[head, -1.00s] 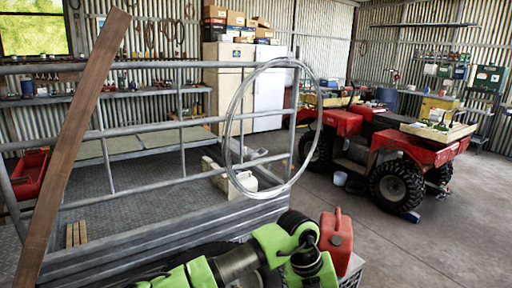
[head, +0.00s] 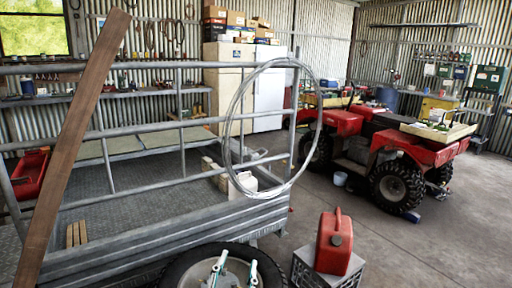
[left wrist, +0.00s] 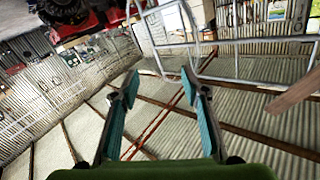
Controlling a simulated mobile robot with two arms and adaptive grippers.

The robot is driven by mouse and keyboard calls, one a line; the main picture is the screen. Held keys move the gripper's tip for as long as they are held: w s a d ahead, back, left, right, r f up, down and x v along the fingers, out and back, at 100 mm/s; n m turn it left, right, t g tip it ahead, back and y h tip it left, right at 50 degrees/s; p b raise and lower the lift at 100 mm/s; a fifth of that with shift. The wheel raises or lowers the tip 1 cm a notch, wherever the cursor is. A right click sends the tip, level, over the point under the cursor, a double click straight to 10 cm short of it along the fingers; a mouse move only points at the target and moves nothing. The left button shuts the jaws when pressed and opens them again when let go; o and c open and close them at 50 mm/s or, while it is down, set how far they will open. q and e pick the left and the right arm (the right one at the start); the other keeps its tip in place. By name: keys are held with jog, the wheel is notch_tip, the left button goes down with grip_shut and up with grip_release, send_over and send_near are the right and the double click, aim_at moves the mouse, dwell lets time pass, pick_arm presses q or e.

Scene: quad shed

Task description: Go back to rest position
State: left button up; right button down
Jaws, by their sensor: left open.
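My left gripper (head: 237,272) shows at the bottom edge of the head view, with only its two teal fingertips visible in front of the trailer's wheel. In the left wrist view the same gripper (left wrist: 160,92) is open, its teal fingers well apart with nothing between them. That view is tilted and takes in the corrugated walls, roof beams and metal rails. The fingers touch nothing that I can see. My right gripper is in neither view.
A railed trailer (head: 150,236) stands close ahead, with a wire coil (head: 232,118) on its rail and a wooden plank (head: 75,140) in front. A red fuel can (head: 334,243) sits on a crate (head: 305,270). A red quad (head: 345,122) stands behind, right.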

pick_arm(q)
jog(key=s+a+f+n+g+y, duration=0.2)
jog(key=s+a+f+g, duration=0.35)
jog(key=f, duration=0.55)
jog(key=s+a+f+g, duration=0.2)
jog(key=s+f+g, duration=0.15)
jog(key=s, duration=0.45)
jog(key=s+a+f+g, duration=0.2)
jog(key=s+f, duration=0.3)
jog(key=s, duration=0.3)
jog(key=s+a+f+g, duration=0.2)
jog(key=s+f+g, duration=0.15)
jog(key=s, duration=0.45)
notch_tip(320, 180, down, 27)
jog(key=s, duration=0.2)
jog(key=s+a+f+g, duration=0.1)
jog(key=s+a+f, duration=0.1)
jog(key=s+f, duration=0.6)
jog(key=s+a+f+g, duration=0.1)
jog(key=s+f, duration=0.7)
jog(key=s, duration=0.2)
jog(key=shift+a+f+n, duration=0.2)
jog(key=shift+a+n, duration=0.2)
